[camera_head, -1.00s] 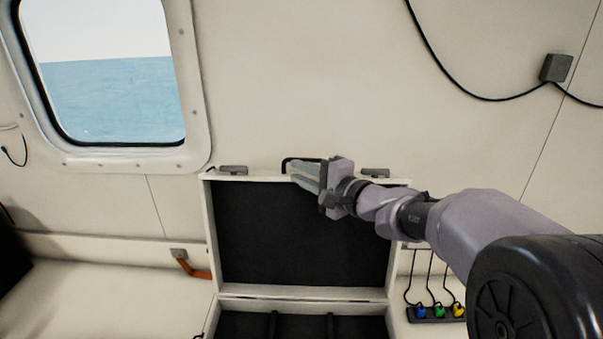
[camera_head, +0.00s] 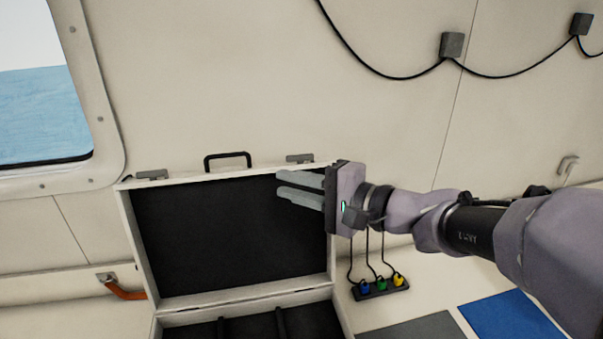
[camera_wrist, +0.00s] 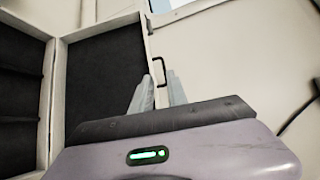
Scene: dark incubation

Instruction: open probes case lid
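The probes case (camera_head: 172,321) is white outside with a black lining. Its lid (camera_head: 230,235) stands upright and open against the wall side, and it also shows in the wrist view (camera_wrist: 100,75). The black handle (camera_head: 228,156) is on the lid's top edge, between two grey latches (camera_head: 151,175) (camera_head: 300,158). My gripper (camera_head: 278,184) is open and empty, in front of the lid's upper right part, apart from the handle. In the wrist view its two fingers (camera_wrist: 159,75) show a gap, with the handle (camera_wrist: 161,72) beyond them. Part of the case bottom is cut off by the frame.
Grey (camera_head: 412,328) and blue (camera_head: 515,315) mats lie farther right. An orange strap (camera_head: 124,291) is on the left. A window (camera_head: 45,95) is upper left.

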